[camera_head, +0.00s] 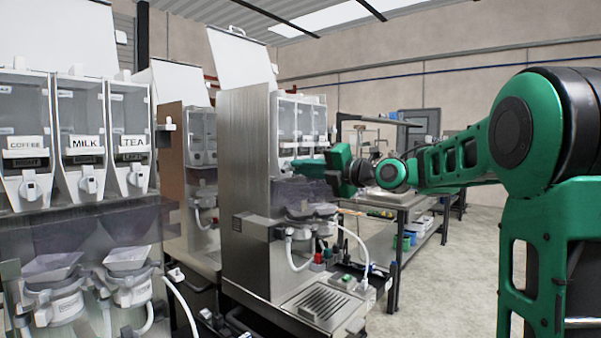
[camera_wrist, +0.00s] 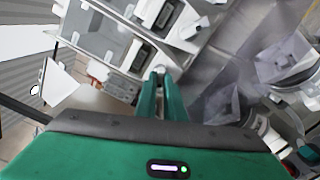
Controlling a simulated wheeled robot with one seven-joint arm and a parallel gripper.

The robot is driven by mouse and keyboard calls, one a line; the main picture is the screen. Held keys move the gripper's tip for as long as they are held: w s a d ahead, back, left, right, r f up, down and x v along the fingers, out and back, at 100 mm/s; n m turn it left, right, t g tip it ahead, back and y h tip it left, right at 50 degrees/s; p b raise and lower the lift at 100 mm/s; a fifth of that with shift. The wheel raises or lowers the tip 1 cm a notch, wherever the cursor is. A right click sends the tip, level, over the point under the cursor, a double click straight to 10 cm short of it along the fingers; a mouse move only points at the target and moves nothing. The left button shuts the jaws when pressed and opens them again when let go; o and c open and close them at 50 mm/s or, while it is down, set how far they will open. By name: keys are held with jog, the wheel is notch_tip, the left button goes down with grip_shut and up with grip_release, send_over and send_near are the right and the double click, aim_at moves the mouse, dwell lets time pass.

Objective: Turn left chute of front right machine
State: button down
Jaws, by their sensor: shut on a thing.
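The front right machine (camera_head: 247,180) is the steel-sided dispenser at the centre of the head view. Its row of clear canisters (camera_head: 302,112) faces right. My gripper (camera_head: 297,164) reaches in from the right, at the foot of these canisters. In the wrist view my gripper's two green fingers (camera_wrist: 161,77) are close together, shut on a small white chute (camera_wrist: 158,70) below a canister front. The fingers hide most of this chute, so its turn angle cannot be told. White canister fronts with dark labels (camera_wrist: 150,14) show above it.
Another machine with COFFEE, MILK and TEA canisters (camera_head: 85,140) stands at the left. Clear mixing bowls (camera_head: 312,211) and white hoses sit below my gripper. A drip tray (camera_head: 322,303) juts out at the front. The floor (camera_head: 440,280) at right is free.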

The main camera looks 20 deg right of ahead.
jog(key=shift+f+n, duration=0.3)
jog(key=shift+n, duration=0.4)
jog(key=c, duration=1.8)
grip_release()
jog(key=shift+c, duration=0.2)
jog(key=shift+r, duration=0.1)
jog(key=v, duration=1)
jog(key=shift+s+d, duration=0.2)
